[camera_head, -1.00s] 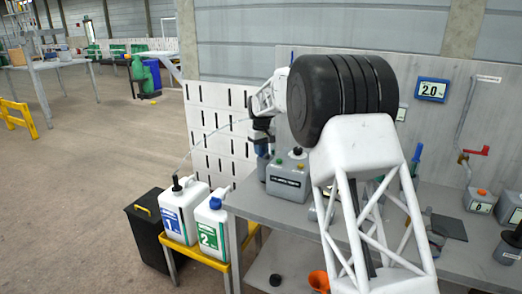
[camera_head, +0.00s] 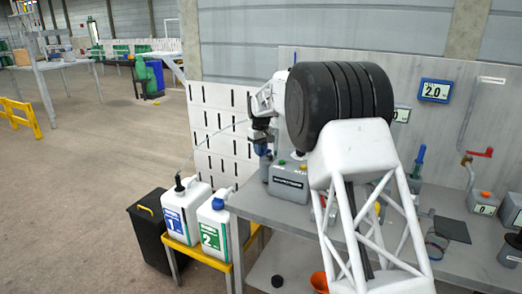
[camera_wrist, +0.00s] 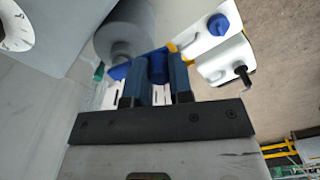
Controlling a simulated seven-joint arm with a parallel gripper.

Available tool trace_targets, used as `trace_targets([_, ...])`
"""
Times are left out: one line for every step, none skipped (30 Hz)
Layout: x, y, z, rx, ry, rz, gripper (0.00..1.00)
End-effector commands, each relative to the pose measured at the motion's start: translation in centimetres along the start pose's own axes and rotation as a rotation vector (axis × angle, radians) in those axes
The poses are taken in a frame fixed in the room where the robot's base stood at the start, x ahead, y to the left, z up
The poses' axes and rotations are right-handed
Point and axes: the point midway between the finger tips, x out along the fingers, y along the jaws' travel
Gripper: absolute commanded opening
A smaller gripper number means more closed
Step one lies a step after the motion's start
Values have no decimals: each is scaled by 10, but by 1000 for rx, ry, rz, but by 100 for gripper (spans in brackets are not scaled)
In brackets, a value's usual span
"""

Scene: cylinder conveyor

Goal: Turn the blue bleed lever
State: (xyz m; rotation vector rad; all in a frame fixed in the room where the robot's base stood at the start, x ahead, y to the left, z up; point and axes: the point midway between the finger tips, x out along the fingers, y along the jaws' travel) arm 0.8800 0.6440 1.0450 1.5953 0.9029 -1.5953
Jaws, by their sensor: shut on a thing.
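The blue bleed lever (camera_wrist: 122,71) is in the wrist view, beside a grey cylindrical body (camera_wrist: 128,32). My gripper (camera_wrist: 162,75) has its two blue-grey fingers at the lever's right part and is shut on it. The fingers hide some of the lever. In the head view my gripper (camera_head: 262,136) hangs at the table's back left edge, behind my large black arm joint. A little blue shows under it, but the lever's angle cannot be made out there.
Two white canisters, blue-labelled 1 (camera_head: 179,216) and green-labelled 2 (camera_head: 214,235), stand left of the table on a yellow-edged stand. A grey labelled box (camera_head: 288,183) sits on the table near my gripper. A thin hose (camera_head: 205,145) rises from canister 1. A round dial (camera_wrist: 14,28) shows in the wrist view.

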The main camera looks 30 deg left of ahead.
Motion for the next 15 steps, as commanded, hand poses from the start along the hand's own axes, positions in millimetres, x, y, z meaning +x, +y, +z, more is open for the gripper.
trace_targets([1,-1,-2,-1,0,0,12])
trace_targets([1,-1,-3,-1,0,0,12])
trace_targets([1,-1,-5,-1,-1,0,12])
trace_targets([1,-1,-6,-1,0,0,12])
trace_targets([1,-2,-7,0,-1,0,12])
trace_targets([1,-2,-9,0,-1,0,13])
trace_targets([1,-2,-10,0,-1,0,13])
trace_targets([1,-2,-10,0,-1,-1,13])
trace_targets([1,-2,-11,0,-1,-1,13])
trace_targets([1,-2,-11,0,-1,-1,13])
trace_targets([1,-2,-12,0,-1,0,13])
trace_targets([1,-2,-12,0,-1,-1,13])
trace_targets([1,-2,-12,0,-1,-1,13])
trace_targets([1,-2,-12,0,-1,-1,13])
trace_targets([1,-2,-12,0,-1,-1,13])
